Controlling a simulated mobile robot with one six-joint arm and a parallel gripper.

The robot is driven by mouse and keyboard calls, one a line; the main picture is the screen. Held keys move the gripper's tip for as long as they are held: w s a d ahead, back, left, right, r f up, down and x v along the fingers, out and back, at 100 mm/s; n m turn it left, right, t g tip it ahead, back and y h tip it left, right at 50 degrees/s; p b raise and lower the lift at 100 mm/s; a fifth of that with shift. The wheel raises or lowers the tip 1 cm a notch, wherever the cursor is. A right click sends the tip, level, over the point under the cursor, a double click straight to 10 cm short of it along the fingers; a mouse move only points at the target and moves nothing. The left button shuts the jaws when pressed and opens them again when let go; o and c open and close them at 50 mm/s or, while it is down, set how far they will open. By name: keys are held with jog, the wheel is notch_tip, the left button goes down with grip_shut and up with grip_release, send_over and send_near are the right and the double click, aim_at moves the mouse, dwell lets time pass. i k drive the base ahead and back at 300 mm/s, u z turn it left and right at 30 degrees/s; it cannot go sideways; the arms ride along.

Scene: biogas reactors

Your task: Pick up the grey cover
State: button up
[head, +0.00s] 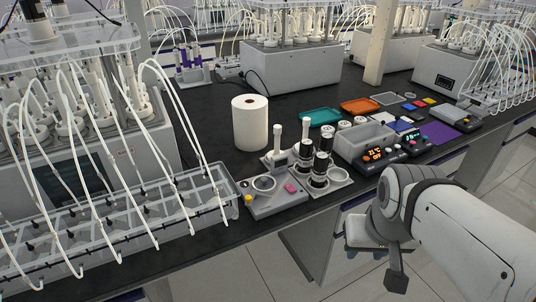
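No thing stands out clearly as the grey cover. A thin, flat grey piece (386,99) lies at the back of the black bench, right of an orange tray; I cannot tell whether it is the cover. A larger grey box (365,141) sits nearer, behind the small display units. My gripper (383,258) hangs at the lower right, in front of the bench's front edge and apart from everything on it. One dark finger points down; the rest is turned away or hidden by my white arm. I cannot see what is between its fingers.
A white paper roll (250,123) stands mid-bench. Black-and-white cylinders (320,166) and a grey instrument (275,197) stand near the front edge. A tubed bottle rack (130,220) fills the left. Teal (318,117) and orange (360,105) trays lie behind. Bare bench shows around the roll.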

aim_at(264, 183)
jog(key=z, duration=0.05)
jog(key=i, duration=1)
jog(key=u, duration=0.05)
